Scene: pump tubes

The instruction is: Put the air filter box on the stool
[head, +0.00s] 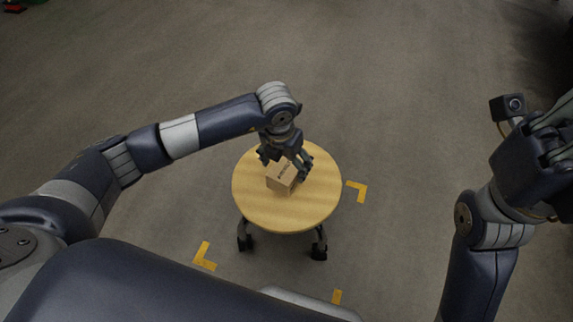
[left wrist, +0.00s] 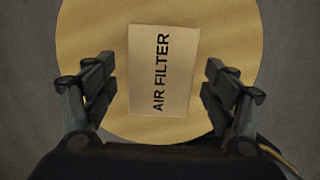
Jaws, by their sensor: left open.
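The air filter box (head: 283,176) is a small brown cardboard box resting on the round wooden top of the stool (head: 262,212). In the left wrist view the box (left wrist: 160,70) shows its "AIR FILTER" lettering, with the stool top (left wrist: 95,35) behind it. My left gripper (head: 285,162) is over the stool, right at the box. In the left wrist view its fingers (left wrist: 157,92) are spread on both sides of the box, with a gap on each side. My right arm (head: 530,165) is at the far right, away from the stool; its fingertips do not show clearly.
The stool stands on dark caster legs (head: 319,245) on a grey floor. Yellow corner marks (head: 204,257) lie on the floor around it, including one to the right (head: 358,191). The floor around the stool is otherwise clear.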

